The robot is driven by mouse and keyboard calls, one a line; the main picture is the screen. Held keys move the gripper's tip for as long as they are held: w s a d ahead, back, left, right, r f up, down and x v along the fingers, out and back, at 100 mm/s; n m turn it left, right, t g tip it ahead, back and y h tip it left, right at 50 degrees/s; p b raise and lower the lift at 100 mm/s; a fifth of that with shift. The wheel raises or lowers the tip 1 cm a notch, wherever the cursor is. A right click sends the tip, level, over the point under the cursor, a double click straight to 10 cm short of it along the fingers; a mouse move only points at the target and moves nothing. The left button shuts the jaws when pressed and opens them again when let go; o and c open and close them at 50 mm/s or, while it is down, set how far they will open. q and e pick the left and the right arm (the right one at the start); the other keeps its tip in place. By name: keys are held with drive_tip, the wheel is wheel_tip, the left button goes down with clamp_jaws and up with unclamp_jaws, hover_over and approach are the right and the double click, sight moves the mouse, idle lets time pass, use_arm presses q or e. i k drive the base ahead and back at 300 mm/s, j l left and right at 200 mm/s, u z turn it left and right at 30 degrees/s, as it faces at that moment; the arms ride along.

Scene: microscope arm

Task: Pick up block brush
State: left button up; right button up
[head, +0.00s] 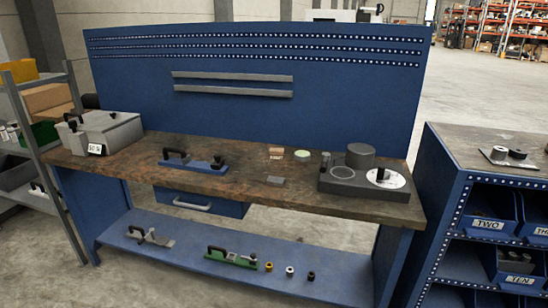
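A small tan block (276,152) lies on the worn brown workbench top (235,190), right of its middle and toward the back. It looks like the block brush, but it is too small to be sure. A small grey block (276,181) lies in front of it, near the bench's front edge. A pale green round piece (302,155) is just right of the tan block. Neither of my grippers shows in the head view.
A blue fixture with black handle (205,164) lies left of the blocks. A grey box (108,132) stands at the left end, a dark machine with white disc (352,178) at the right. A blue pegboard (250,105) rises behind. A blue bin cabinet (460,185) stands right.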

sight(274, 153)
drive_tip(key=i+j+z, duration=0.15)
drive_tip(key=i, duration=0.45)
drive_tip(key=i+j+z, duration=0.1)
drive_tip(key=i, duration=0.45)
